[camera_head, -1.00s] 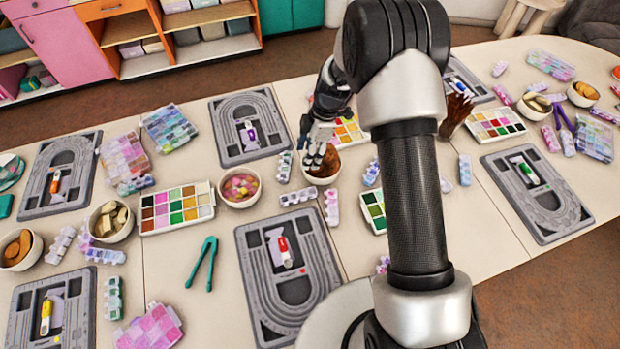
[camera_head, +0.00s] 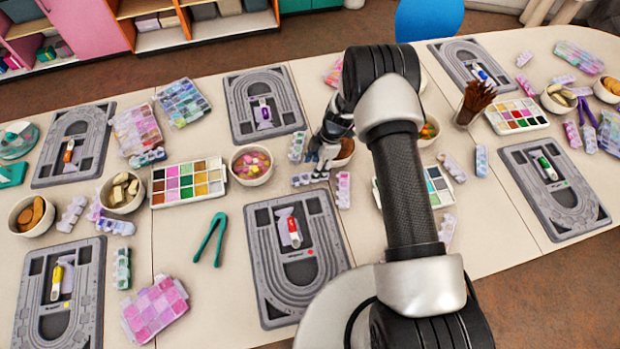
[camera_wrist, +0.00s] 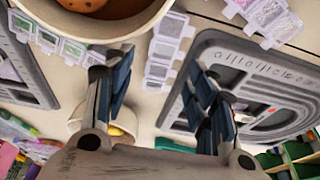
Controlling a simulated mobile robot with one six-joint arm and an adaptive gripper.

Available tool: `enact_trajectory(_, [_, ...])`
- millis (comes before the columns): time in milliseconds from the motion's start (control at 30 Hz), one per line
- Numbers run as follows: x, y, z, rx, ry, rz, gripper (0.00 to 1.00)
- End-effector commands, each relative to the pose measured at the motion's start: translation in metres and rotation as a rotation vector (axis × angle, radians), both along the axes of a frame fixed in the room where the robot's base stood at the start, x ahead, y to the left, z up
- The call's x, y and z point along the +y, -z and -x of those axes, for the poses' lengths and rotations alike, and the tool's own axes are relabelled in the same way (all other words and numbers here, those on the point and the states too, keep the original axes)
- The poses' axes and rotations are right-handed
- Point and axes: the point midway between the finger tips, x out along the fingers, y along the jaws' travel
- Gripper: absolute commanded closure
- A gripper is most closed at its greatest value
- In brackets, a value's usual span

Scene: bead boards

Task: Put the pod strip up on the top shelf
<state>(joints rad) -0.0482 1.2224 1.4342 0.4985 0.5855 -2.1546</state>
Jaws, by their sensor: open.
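Several pod strips with clear lids lie on the table. I cannot tell which is the task's one. In the wrist view a pale pod strip (camera_wrist: 163,52) lies beyond and between my fingers, apart from them. A green-filled strip (camera_wrist: 55,40) lies to the left and a purplish one (camera_wrist: 265,18) at the upper right. In the head view, pod strips lie close to my gripper (camera_head: 322,168): one (camera_head: 343,192) to the right, one (camera_head: 302,179) to the left. My gripper is open and empty, low over the table beside a bowl (camera_head: 344,154).
Open shelving (camera_head: 165,34) with bins stands behind the table; its top is cut off. A grey bead board (camera_head: 262,238) lies in front of my gripper, another (camera_head: 240,105) behind left. Bowls, paint palettes and a brush cup (camera_head: 472,103) crowd the table.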

Motion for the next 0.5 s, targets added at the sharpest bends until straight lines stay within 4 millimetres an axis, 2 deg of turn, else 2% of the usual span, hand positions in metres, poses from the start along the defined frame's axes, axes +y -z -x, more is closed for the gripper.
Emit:
enact_trajectory(300, [0.011, 0.04, 0.004, 0.001, -0.001, 0.0, 0.48])
enact_trajectory(500, [0.014, 0.05, 0.005, 0.0, -0.001, 0.0, 0.48])
